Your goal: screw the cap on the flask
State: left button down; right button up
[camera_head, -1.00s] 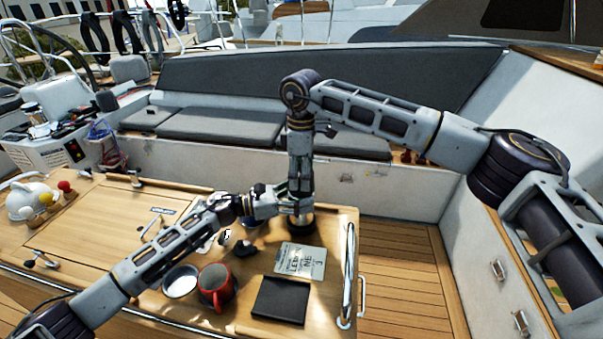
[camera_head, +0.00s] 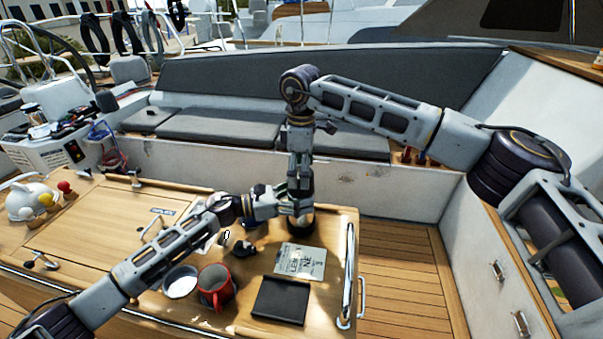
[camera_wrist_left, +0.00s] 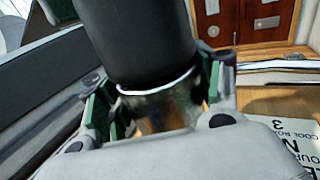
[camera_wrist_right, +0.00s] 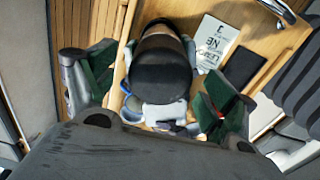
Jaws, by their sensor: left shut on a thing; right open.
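The flask is mostly hidden by my grippers in the head view; its dark lower end (camera_head: 301,224) stands on the wooden table. In the left wrist view its shiny metal body (camera_wrist_left: 160,108) is between the fingers of my left gripper (camera_wrist_left: 155,100), which is shut on it. The black cap (camera_wrist_left: 140,40) is above the metal body, with a bright rim at its lower edge. In the right wrist view the cap (camera_wrist_right: 162,72) lies between the spread fingers of my right gripper (camera_wrist_right: 150,88), which is open above the flask. I cannot tell how tightly the cap sits.
A small dark object (camera_head: 244,249) lies near my left wrist. A metal rail (camera_head: 348,275) runs along the table's right edge.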

jog(key=shift+r, duration=1.7)
jog(key=shift+f, duration=0.15)
jog(key=shift+c, duration=0.3)
